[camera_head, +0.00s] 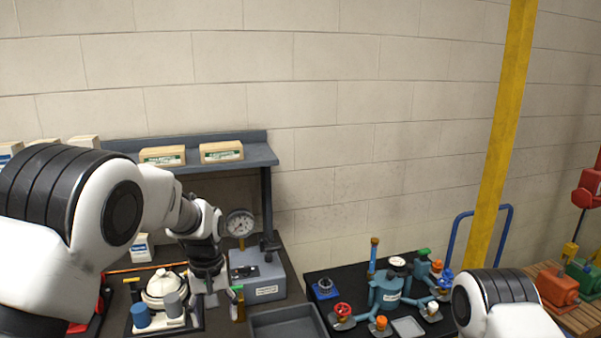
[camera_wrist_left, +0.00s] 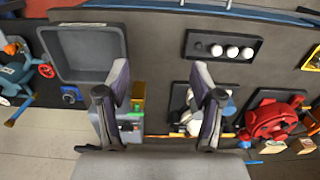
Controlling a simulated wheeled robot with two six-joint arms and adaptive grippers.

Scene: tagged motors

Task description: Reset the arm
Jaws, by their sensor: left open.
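My left arm comes in from the left in the head view. Its gripper (camera_head: 207,284) points down over the dark bench, close to the grey gauge box (camera_head: 262,278). In the left wrist view the two fingers of the left gripper (camera_wrist_left: 160,100) stand wide apart with nothing between them. A red motor-like unit (camera_wrist_left: 272,120) lies to the right of the fingers, with pale tags beside it. Part of my right arm shows at the lower right of the head view, but its gripper is out of view.
A grey empty tray (camera_head: 290,322) sits on the bench, right of the left gripper. A white-topped unit with blue and grey cylinders (camera_head: 162,290) stands left of it. A shelf (camera_head: 258,156) holds boxes behind. A black table with teal valve equipment (camera_head: 388,290) is to the right.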

